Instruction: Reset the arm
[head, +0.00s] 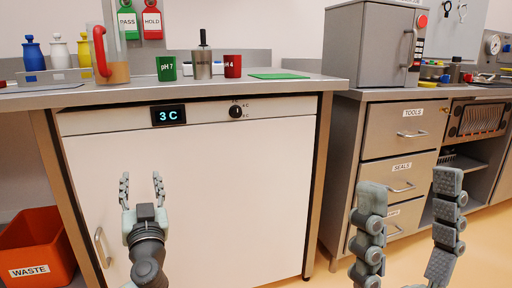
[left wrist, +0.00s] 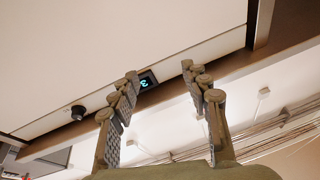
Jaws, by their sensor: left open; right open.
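My left gripper (head: 141,188) is open and empty, held upright in front of the white fridge door (head: 200,190) under the counter. In the left wrist view its two fingers (left wrist: 160,85) stand apart with nothing between them, and the fridge's display (left wrist: 148,80) shows beyond them. My right gripper (head: 408,205) is open and empty at the lower right of the head view, close to the camera and in front of the drawers. Neither gripper is seen holding anything.
The steel counter (head: 300,88) carries a pitcher (head: 115,72), a green pH 7 cup (head: 166,68), a red pH 4 cup (head: 232,66) and several bottles. An orange waste bin (head: 36,245) stands at left. A drawer unit (head: 398,165) with a grey box (head: 374,45) on top is at right.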

